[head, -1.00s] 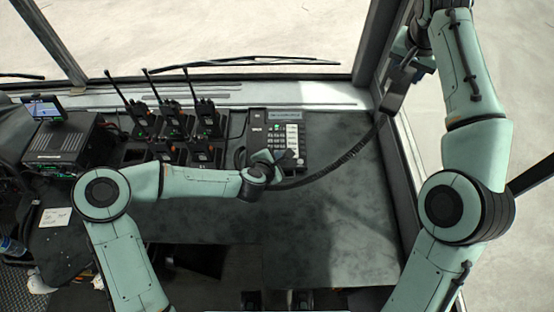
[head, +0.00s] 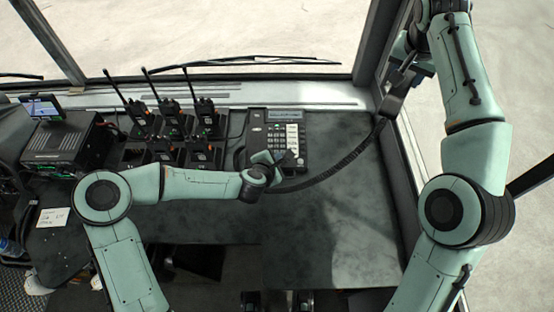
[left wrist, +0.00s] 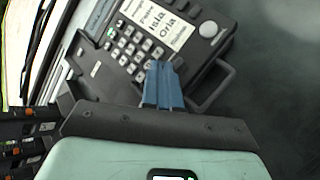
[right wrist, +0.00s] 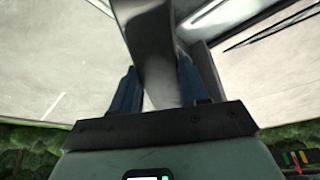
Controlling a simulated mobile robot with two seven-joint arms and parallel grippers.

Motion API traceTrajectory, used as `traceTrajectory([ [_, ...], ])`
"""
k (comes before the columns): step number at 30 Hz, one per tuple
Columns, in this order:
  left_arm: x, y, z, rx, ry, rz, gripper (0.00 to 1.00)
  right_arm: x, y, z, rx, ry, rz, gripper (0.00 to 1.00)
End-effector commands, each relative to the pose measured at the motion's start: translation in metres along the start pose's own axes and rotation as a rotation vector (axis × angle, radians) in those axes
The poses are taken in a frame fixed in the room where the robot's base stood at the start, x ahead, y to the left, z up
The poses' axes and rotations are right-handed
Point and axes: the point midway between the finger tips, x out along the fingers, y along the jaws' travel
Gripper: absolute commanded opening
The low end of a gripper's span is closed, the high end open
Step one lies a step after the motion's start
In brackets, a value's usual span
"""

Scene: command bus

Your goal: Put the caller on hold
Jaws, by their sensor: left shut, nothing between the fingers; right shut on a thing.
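The desk phone (head: 278,141) stands on the dark dash with its screen and keypad facing up. It also shows in the left wrist view (left wrist: 150,40), with number keys, a name label and a round knob. My left gripper (head: 285,160) is shut and empty, its blue fingertips (left wrist: 163,70) over the lower part of the keypad; I cannot tell whether they touch a key. My right gripper (head: 412,70) is shut on the dark handset (head: 395,100), held up at the right window post. The handset fills the middle of the right wrist view (right wrist: 152,60). Its cord (head: 335,172) runs back to the phone.
Several handheld radios (head: 170,125) stand in chargers left of the phone. A black radio unit (head: 60,145) with a small screen is at the far left. A paper note (head: 53,217) lies on the dash. The dash right of the phone (head: 350,220) is clear.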

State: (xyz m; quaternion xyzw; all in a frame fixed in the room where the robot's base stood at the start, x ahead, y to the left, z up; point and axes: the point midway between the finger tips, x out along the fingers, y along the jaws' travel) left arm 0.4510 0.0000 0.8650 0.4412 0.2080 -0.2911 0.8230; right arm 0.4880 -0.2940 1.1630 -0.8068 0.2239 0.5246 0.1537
Motion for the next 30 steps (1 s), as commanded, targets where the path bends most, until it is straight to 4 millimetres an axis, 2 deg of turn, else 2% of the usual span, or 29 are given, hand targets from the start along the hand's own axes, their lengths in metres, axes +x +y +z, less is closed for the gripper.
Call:
traceTrajectory([
  [18, 0.002, -0.001, -0.002, 0.000, 0.000, 0.000, 0.00, 0.003, 0.000, 0.002, 0.000, 0.000, 0.000, 0.09],
  [30, -0.008, 0.007, 0.006, 0.000, 0.001, 0.002, 0.00, -0.005, -0.001, -0.003, 0.001, 0.003, -0.002, 0.09],
])
